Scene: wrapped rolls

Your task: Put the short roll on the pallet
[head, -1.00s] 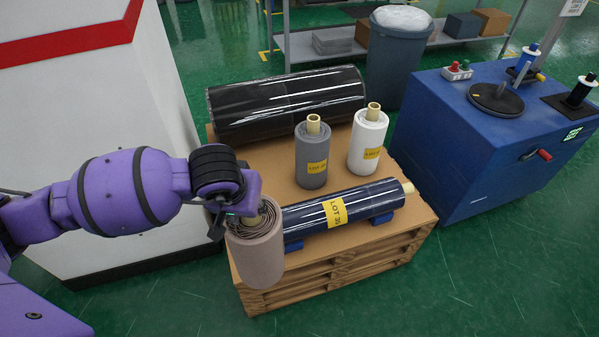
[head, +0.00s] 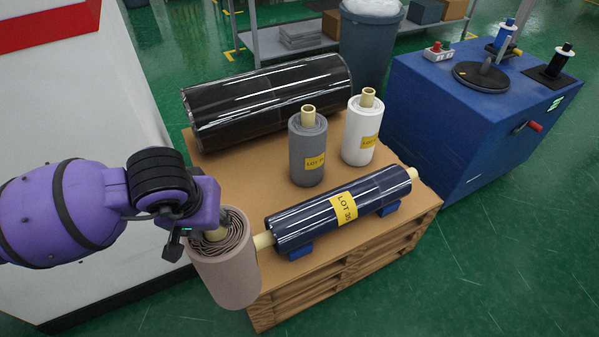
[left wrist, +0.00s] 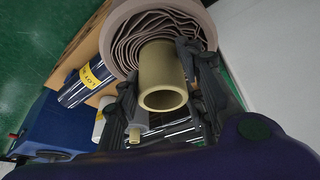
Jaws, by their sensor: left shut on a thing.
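The short roll (head: 228,272), pinkish-brown with a loosely wound, wrinkled top, hangs roughly upright from my left gripper (head: 208,232). The gripper's fingers are shut on its pale core, which also shows in the left wrist view (left wrist: 164,88). In the head view the roll overlaps the pallet's front left corner; I cannot tell its exact height. The pallet (head: 228,180) is wooden with a brown top sheet. My right gripper is not in view.
On the pallet, a large black roll (head: 268,98) lies at the back. A grey roll (head: 307,155) and a white roll (head: 360,135) stand upright. A dark blue roll (head: 335,208) lies on blue chocks at the front. The sheet's left part is clear.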

